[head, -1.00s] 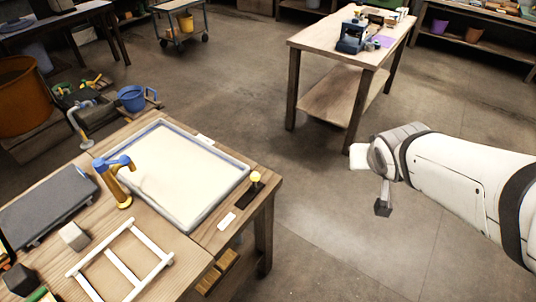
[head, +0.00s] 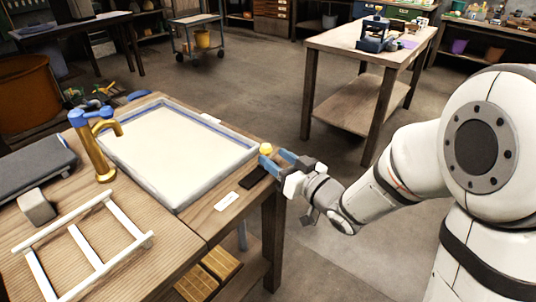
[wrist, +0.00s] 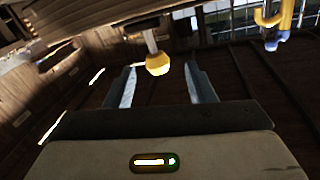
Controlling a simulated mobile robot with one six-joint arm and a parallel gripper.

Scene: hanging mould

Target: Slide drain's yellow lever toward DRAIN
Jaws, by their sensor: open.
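The drain's lever has a yellow knob (head: 266,149) on a black base (head: 253,178) at the right edge of the bench, beside the white-filled basin (head: 180,150). My gripper (head: 275,159) is open at the knob, reaching in from the right. In the wrist view the yellow knob (wrist: 158,64) on its pale stem shows between the two blue-grey fingertips (wrist: 160,78), with gaps on both sides. The fingers hide part of the lever in the head view. A white label (head: 226,201) lies near the base; its text is too small to read.
A brass-and-blue tap (head: 94,145) stands at the basin's left. A white frame (head: 85,245), a grey block (head: 36,206) and a dark case (head: 30,166) lie on the bench (head: 160,215). Another table (head: 370,55) stands behind. The floor between is clear.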

